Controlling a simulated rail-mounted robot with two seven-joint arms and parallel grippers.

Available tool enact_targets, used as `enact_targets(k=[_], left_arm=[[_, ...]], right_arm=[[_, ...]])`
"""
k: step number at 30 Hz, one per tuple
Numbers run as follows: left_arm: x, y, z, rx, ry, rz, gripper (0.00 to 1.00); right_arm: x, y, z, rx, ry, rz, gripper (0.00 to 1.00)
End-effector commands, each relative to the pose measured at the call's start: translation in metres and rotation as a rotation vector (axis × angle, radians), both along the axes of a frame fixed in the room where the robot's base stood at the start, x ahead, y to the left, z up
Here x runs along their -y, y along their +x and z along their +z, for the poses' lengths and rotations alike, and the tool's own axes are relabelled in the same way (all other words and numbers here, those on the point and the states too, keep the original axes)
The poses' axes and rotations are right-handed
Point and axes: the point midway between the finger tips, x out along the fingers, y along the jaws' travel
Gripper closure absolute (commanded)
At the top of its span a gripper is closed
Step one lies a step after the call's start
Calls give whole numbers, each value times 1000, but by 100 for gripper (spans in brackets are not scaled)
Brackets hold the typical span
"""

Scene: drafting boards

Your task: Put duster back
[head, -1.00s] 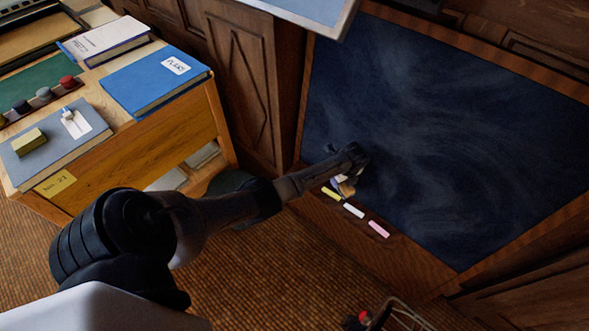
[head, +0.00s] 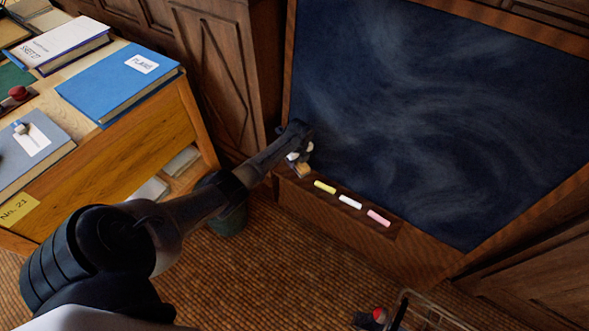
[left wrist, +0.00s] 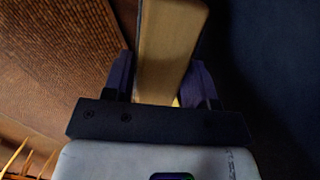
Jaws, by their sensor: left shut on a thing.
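The duster is a pale tan block (head: 305,169). My left gripper (head: 299,160) is shut on it at the left end of the chalk ledge (head: 392,229), below the dark chalkboard (head: 430,110). In the left wrist view the duster (left wrist: 168,50) stands out between the two fingers of the left gripper (left wrist: 162,85). Most of the duster is hidden by the gripper in the head view, and I cannot tell whether it touches the ledge. My right gripper is not in view.
Yellow (head: 325,187), white (head: 350,202) and pink (head: 378,217) chalks lie on the ledge, right of the duster. A wooden desk (head: 130,150) with a blue book (head: 120,80) stands at left. A wire-framed thing (head: 430,312) is at the bottom right.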

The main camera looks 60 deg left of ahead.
Motion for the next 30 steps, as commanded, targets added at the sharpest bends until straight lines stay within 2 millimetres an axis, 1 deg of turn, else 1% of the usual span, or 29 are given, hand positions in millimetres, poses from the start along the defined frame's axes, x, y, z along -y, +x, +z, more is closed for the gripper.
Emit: enact_targets(k=[1,8,11,18,30], left_arm=[[-4,-2,-5,0,0,0,67],[-10,-4,-9,0,-1,0,67],[-9,-4,-17,0,-1,0,67],[-9,-4,-45,0,-1,0,67],[-9,-4,-47,0,1,-1,67]], right_arm=[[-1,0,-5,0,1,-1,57],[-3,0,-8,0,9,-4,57],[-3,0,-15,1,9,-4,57],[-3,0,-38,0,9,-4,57],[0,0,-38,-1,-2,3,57]])
